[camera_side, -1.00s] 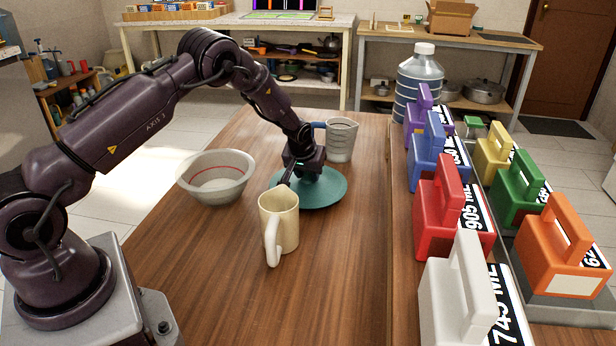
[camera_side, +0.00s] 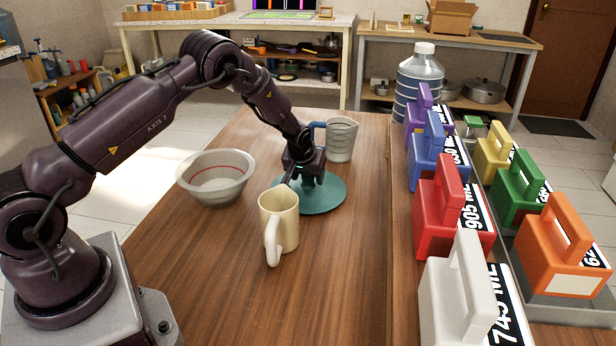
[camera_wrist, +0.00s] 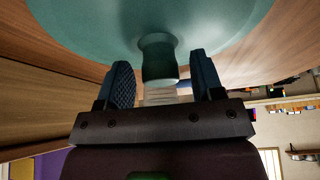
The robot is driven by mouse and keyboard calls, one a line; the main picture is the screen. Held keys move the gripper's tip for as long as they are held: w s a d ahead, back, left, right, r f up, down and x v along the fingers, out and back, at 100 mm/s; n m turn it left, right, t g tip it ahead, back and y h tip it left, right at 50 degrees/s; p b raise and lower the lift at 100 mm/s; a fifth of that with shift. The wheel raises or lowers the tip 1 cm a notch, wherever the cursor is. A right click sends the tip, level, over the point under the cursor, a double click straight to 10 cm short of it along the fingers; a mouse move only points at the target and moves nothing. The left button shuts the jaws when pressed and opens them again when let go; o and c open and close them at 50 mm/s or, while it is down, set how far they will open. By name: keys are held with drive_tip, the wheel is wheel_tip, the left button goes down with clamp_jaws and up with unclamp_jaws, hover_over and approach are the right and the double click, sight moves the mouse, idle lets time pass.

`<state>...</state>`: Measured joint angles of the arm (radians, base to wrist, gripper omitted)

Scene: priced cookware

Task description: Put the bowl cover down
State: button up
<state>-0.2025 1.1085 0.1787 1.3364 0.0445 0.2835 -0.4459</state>
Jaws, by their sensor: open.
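The bowl cover (camera_side: 325,196) is a flat teal disc with a knob. It lies on the wooden table, to the right of the bowl and behind the cream mug. In the wrist view the cover (camera_wrist: 90,25) fills the top, and its knob (camera_wrist: 159,60) stands between my open fingers with a gap on each side. The bowl (camera_side: 216,178) is whitish with a red line, uncovered and upright.
A cream mug (camera_side: 279,220) stands close in front of the cover. A grey measuring jug (camera_side: 341,140) with a blue handle stands behind it. Several coloured handled blocks with labels, such as the red one (camera_side: 440,222), and a water bottle (camera_side: 418,80) line the right side.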

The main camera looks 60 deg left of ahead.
drive_tip(key=r, duration=0.9)
drive_tip(key=shift+s+d+r, duration=0.1)
drive_tip(key=shift+s+d, duration=0.25)
drive_tip(key=shift+s, duration=0.05)
drive_tip(key=s+d+r+m+h, duration=0.1)
drive_tip(key=s+d+r+m, duration=0.1)
drive_tip(key=s+d+r, duration=0.6)
drive_tip(key=s+d+r+m+h, duration=0.1)
drive_tip(key=s+d+r, duration=0.25)
drive_tip(key=r, duration=0.75)
drive_tip(key=s+d+r+m, duration=0.1)
drive_tip(key=s+d, duration=0.3)
drive_tip(key=s, duration=0.6)
drive_tip(key=s+d+r+m+t+h, duration=0.1)
drive_tip(key=s+d+r+m, duration=0.1)
drive_tip(key=s, duration=0.9)
drive_tip(key=shift+d+m, duration=0.8)
drive_tip(key=shift+d, duration=0.05)
